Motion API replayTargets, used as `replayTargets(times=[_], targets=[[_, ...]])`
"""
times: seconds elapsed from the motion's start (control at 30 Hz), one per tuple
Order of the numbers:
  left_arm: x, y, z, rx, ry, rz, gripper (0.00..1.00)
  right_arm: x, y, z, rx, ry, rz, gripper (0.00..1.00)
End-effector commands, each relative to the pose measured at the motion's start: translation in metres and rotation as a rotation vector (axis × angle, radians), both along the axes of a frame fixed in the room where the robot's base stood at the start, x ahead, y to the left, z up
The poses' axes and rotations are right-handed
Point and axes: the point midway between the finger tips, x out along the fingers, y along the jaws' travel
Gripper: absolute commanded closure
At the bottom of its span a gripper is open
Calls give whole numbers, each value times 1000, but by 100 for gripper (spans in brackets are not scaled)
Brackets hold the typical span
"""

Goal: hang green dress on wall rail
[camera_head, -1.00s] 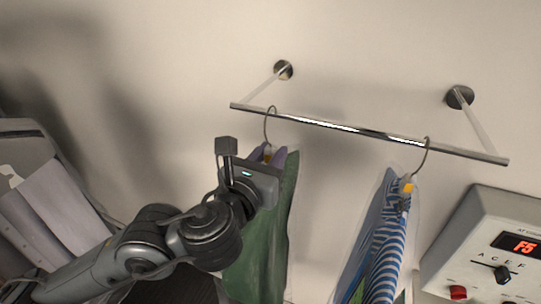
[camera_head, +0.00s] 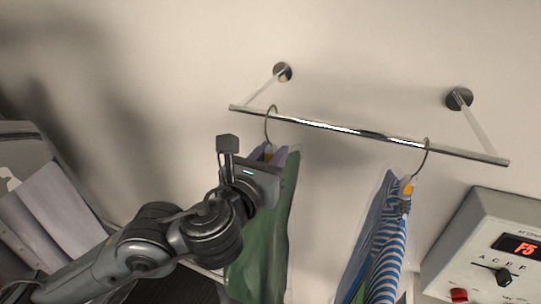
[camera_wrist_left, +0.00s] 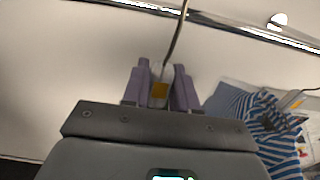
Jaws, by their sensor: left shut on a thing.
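The green dress (camera_head: 271,250) hangs below a wire hanger (camera_head: 267,127) whose hook reaches up to the wall rail (camera_head: 333,127). The hook's top is at the rail's left part; I cannot tell whether its weight rests there. My left gripper (camera_head: 269,155) is shut on the hanger's neck, just above the dress. The dress itself is hidden in that view. My right gripper is not in view.
A blue-and-white striped garment (camera_head: 386,248) hangs from the rail's right part. A control box (camera_head: 492,245) with a red display is on the wall at right. A grey container with pale cloth (camera_head: 48,215) stands at left. The rail between both hangers is clear.

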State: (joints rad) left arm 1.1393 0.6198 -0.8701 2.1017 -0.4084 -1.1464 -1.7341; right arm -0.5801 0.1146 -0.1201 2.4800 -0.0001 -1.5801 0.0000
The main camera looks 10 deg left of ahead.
Motion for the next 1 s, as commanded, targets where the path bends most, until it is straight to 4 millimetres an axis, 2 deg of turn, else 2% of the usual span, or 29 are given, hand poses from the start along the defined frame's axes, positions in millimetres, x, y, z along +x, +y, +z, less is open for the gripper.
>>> replayTargets(times=[1.0], targets=[[38, -9, 0, -3, -2, 0, 100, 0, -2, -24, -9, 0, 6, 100]])
